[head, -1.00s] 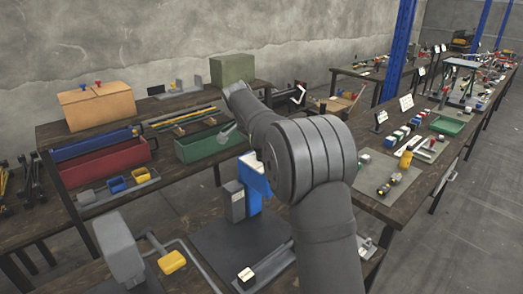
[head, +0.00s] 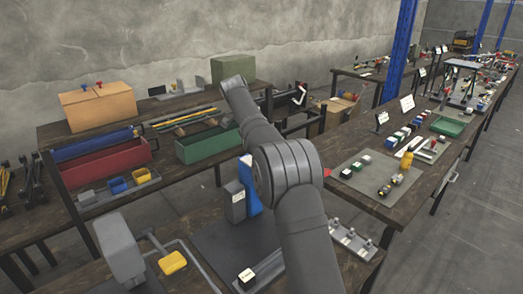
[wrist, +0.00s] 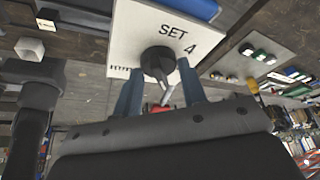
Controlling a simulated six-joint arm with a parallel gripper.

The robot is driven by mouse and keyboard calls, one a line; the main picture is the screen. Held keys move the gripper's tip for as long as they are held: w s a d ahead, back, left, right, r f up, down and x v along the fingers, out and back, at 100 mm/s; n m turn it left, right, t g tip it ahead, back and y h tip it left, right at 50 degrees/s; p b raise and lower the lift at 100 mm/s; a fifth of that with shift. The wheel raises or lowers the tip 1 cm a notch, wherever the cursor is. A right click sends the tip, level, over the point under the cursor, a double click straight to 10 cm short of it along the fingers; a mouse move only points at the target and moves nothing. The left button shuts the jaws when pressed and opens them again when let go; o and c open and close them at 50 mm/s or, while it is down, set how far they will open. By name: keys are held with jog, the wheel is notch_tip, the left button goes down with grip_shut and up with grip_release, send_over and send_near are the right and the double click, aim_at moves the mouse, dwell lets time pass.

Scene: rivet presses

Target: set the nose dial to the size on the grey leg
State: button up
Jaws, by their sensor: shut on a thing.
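In the wrist view, a white plate (wrist: 125,38) lettered "SET" and "mm", with a "4" at its right, carries a round black dial knob (wrist: 155,62). My gripper (wrist: 160,75) has one blue-grey finger on each side of the knob and is shut on it. Where the knob's pointer stands is not clear. In the head view, the blue press (head: 251,190) stands on a dark mat, partly behind my arm. A grey leg (head: 235,205) beside it bears a small white label, too small to read. My gripper is hidden in the head view.
A grey block (head: 120,248) and yellow piece (head: 173,262) are at the front left. A small labelled black block (head: 246,278) lies at the front. A metal fixture (head: 353,241) is to the right of my arm. Red (head: 103,163) and green (head: 208,145) trays stand behind.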

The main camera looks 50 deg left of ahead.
jog(key=shift+m+g, duration=0.3)
jog(key=shift+m, duration=0.3)
jog(key=o, duration=1)
